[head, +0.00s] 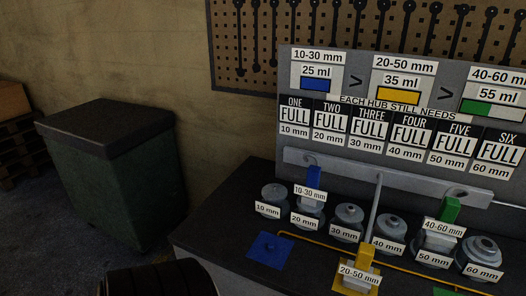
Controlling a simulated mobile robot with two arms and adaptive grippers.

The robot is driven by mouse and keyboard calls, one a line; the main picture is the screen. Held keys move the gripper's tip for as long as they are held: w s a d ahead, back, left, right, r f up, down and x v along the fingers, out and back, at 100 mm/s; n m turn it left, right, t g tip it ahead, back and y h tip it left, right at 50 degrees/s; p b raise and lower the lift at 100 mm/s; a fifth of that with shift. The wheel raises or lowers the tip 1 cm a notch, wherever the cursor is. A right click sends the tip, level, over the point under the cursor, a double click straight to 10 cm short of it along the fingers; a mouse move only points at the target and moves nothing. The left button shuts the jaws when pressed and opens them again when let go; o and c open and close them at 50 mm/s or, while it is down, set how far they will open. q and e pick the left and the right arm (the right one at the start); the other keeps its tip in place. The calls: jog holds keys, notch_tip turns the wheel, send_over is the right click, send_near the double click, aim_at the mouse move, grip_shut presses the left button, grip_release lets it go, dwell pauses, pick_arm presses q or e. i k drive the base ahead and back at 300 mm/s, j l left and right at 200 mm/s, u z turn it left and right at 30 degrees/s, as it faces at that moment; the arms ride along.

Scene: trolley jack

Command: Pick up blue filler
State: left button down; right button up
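The blue filler (314,175) has a blue upright top and a white 10-30 mm label. In the head view it stands at the 20 mm hub (308,208), below the grey rail; I cannot tell whether it rests on the hub or behind it. A blue square pad (269,249) lies bare on the dark bench in front of the 10 mm hub (273,195). Neither of my grippers can be made out in this view.
The yellow filler (359,258) stands at the bench front; the green filler (449,208) is at the 50 mm hub. Several grey hubs form a row below the sign board (345,82). A dark green bin (108,180) stands left.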

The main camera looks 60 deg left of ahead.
aim_at(311, 194)
jog(key=u, duration=1.55)
